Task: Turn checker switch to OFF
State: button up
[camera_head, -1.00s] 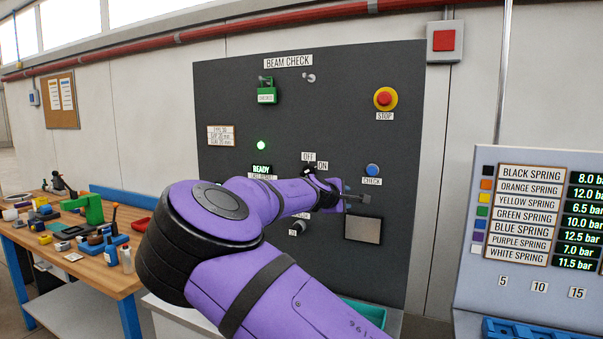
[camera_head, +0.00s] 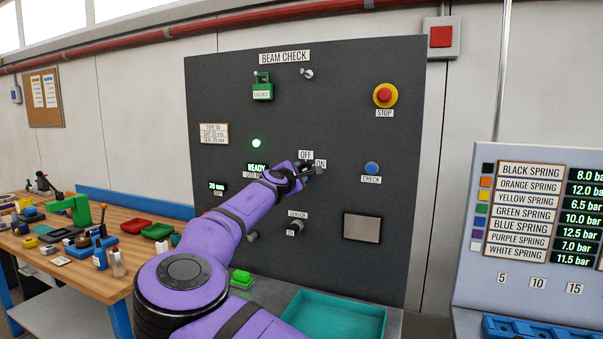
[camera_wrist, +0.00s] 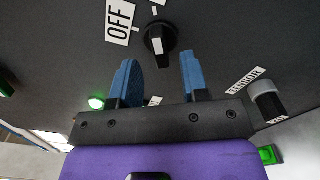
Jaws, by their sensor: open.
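The checker switch (camera_wrist: 160,40) is a black round knob with a white mark, on the dark panel, in the upper middle of the wrist view. The OFF label (camera_wrist: 120,20) is beside it at upper left; in the head view the OFF label (camera_head: 306,154) and ON label (camera_head: 320,163) stand just above my gripper (camera_head: 309,170). My gripper hides most of the switch there. In the wrist view my gripper (camera_wrist: 158,58) is open, its two blue fingers apart and pointing at the knob, with nothing between them. I cannot tell which label the knob points to.
The panel also bears a red STOP button (camera_head: 384,96), a blue CHECK button (camera_head: 371,168), a SENSOR knob (camera_head: 296,227) below, and a lit green READY lamp (camera_head: 256,143). A teal tray (camera_head: 335,318) lies below the panel. A cluttered workbench (camera_head: 85,265) is at left.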

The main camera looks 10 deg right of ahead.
aim_at(302, 172)
jog(key=shift+x, duration=1.7)
grip_shut()
jog(key=n, duration=0.6)
jog(key=shift+s, duration=0.1)
jog(key=n, duration=0.5)
jog(key=shift+f+n, duration=0.1)
jog(key=shift+n, duration=0.3)
